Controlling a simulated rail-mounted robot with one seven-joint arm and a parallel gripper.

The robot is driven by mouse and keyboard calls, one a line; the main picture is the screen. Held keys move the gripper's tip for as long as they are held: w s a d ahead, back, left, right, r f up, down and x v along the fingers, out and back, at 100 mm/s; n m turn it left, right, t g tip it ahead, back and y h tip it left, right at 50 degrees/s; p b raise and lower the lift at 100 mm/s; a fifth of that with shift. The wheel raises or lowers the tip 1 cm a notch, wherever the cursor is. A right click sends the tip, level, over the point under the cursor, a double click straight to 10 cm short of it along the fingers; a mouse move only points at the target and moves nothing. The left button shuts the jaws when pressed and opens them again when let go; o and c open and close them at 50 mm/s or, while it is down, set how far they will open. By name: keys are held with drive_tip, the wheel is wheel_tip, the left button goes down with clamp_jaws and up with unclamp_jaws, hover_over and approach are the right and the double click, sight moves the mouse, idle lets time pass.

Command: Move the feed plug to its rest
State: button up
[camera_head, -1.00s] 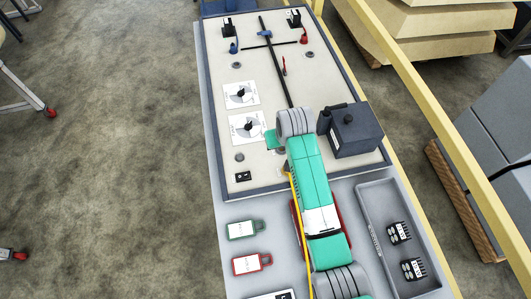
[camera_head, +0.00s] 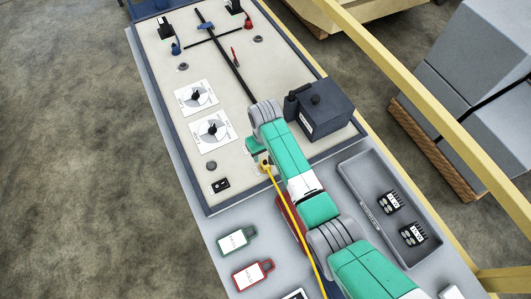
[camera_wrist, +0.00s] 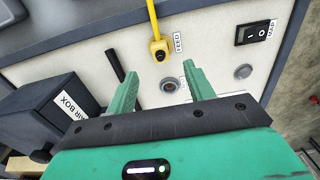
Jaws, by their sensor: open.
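The yellow feed plug (camera_wrist: 158,48) sits at the spot labelled FEED on the cream panel, its yellow cable running up out of the wrist view. It also shows in the head view (camera_head: 266,167), just beside my gripper. My gripper (camera_wrist: 162,72) is open and empty, with the plug ahead of and between its green fingertips, apart from them. In the head view the gripper is mostly hidden by my wrist. A round grey fitting (camera_wrist: 169,86) shows between the fingers, its label partly covered; I cannot tell whether it is the rest.
The dark AIR BOX (camera_wrist: 62,108) stands close to one finger. A black MAP rocker switch (camera_wrist: 264,33) and another round fitting (camera_wrist: 243,72) are on the other side. Two dials (camera_head: 211,131), a grey tray (camera_head: 372,205) and red and green tags (camera_head: 237,240) lie around.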

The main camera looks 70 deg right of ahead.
sight(265, 163)
wheel_tip(265, 163, down, 8)
drive_tip(key=b, duration=0.6)
drive_tip(key=shift+p, duration=0.55)
idle(0.6)
clamp_jaws()
drive_tip(key=shift+r+p, duration=3.05)
drive_tip(key=shift+p, duration=0.1)
drive_tip(key=shift+w, duration=0.1)
